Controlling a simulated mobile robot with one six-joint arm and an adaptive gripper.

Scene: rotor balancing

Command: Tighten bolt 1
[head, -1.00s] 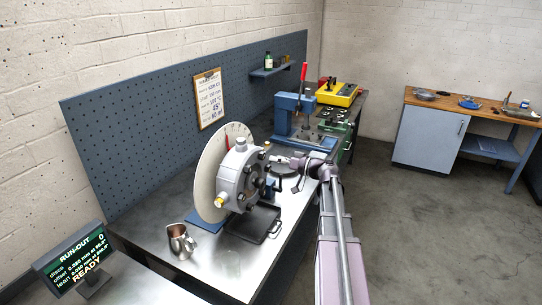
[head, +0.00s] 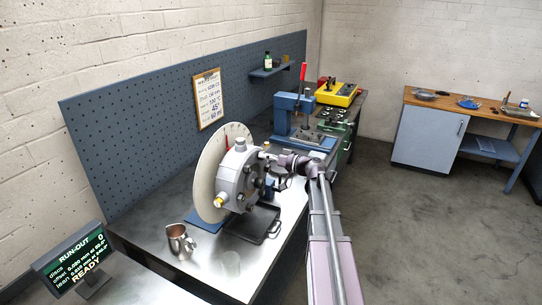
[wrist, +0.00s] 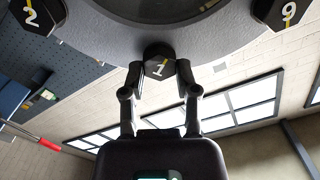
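The rotor (head: 229,182) is a grey hub with bolts around its rim, standing upright in front of a pale dial disc. Bolt 1 (wrist: 159,68) is a dark hex head with a white 1 and a yellow mark, at the middle top of the wrist view. My gripper (wrist: 159,75) has one finger on each side of it, and both fingertips appear to press its sides. In the head view my gripper (head: 270,156) is at the rotor's upper right side. Bolt 2 (wrist: 33,14) and bolt 9 (wrist: 286,12) flank bolt 1, clear of the fingers.
A run-out display (head: 75,259) reads READY. A blue press with a red handle (head: 298,108) stands behind. The front bench surface is mostly clear.

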